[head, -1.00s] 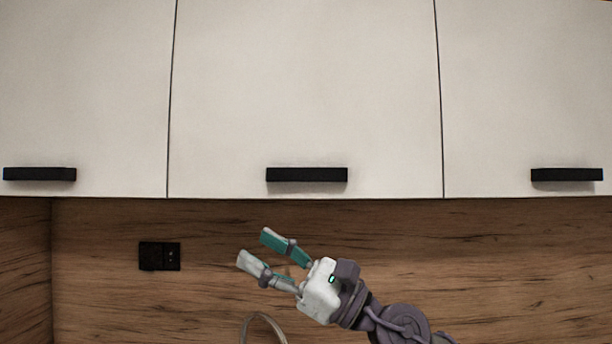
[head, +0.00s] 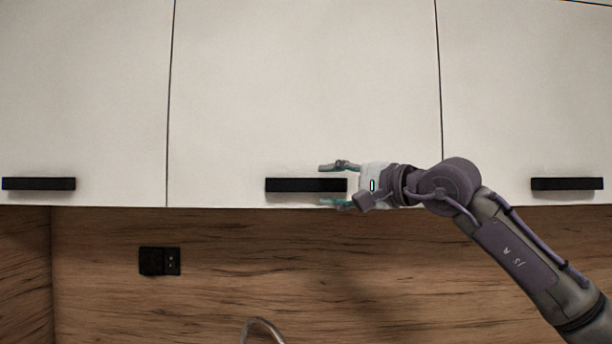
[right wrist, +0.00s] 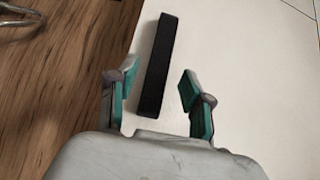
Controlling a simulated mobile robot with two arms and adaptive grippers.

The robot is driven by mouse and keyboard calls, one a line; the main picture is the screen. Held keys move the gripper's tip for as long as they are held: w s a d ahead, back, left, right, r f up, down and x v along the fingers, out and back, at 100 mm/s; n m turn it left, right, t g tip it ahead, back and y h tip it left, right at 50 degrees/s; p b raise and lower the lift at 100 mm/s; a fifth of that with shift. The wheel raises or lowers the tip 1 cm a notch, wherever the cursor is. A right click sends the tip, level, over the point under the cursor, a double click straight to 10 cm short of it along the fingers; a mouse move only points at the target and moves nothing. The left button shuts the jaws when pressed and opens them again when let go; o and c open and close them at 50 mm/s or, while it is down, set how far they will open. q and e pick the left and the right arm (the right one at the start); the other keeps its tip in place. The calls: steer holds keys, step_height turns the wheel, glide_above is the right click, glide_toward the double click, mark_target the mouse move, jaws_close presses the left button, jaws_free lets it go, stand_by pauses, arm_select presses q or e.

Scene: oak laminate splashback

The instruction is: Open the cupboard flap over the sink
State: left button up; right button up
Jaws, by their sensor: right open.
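The middle cupboard flap (head: 300,90) is white and shut, above the faucet (head: 262,328). Its black bar handle (head: 300,185) runs along the lower edge. My right gripper (head: 328,185) is open at the right end of the handle, one finger above it and one below in the head view. In the right wrist view, the handle (right wrist: 157,65) lies between the spread fingers of the gripper (right wrist: 150,90), extending ahead of them, with a gap on each side. Whether a finger touches it cannot be told. My left gripper is not in view.
Shut white flaps with black handles flank it at left (head: 38,184) and right (head: 566,184). A black socket (head: 159,261) is on the wood splashback (head: 220,290) below. The space under the middle flap is clear above the faucet.

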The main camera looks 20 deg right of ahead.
mark_target(309, 186)
steer(key=p+x, duration=0.2)
steer(key=x, duration=0.3)
steer(key=shift+w+a+r, duration=0.15)
steer(key=shift+w+a, duration=0.05)
steer(key=shift+w, duration=0.1)
steer(key=shift+w+a, duration=0.15)
steer(key=shift+w, duration=0.2)
jaws_close()
